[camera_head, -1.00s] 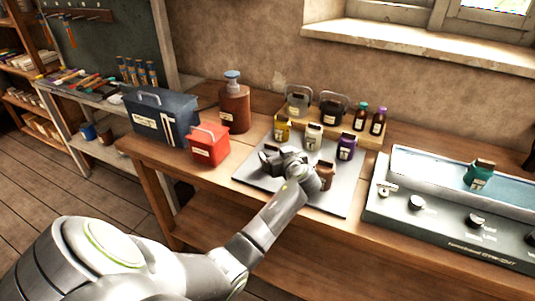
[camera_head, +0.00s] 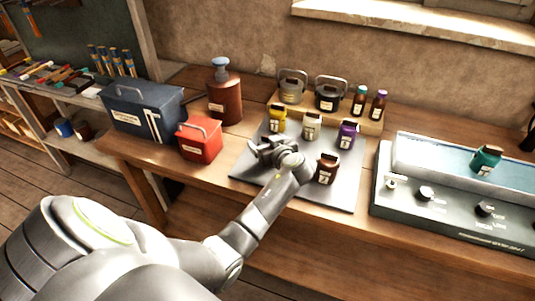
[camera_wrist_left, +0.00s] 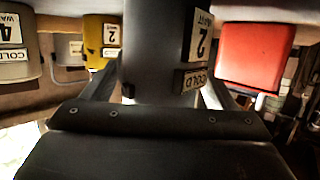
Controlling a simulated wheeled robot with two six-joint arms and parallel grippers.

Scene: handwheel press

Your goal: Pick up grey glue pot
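The grey glue pot (camera_wrist_left: 155,55) fills the middle of the left wrist view, close up, with white "2" and "COLD" labels. My left gripper (camera_head: 256,151) is low over the left part of the grey mat (camera_head: 335,196). In the left wrist view its dark fingers (camera_wrist_left: 161,80) lie on either side of the grey pot. I cannot tell whether they press on it. In the head view the gripper largely hides that pot. My right gripper is not in view.
Yellow (camera_head: 277,121), cream (camera_head: 311,126), purple (camera_head: 347,135) and brown (camera_head: 327,168) pots stand close by on the mat. A red box (camera_head: 199,141) is to the left. A water bath (camera_head: 440,200) with a teal pot (camera_head: 486,159) is to the right.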

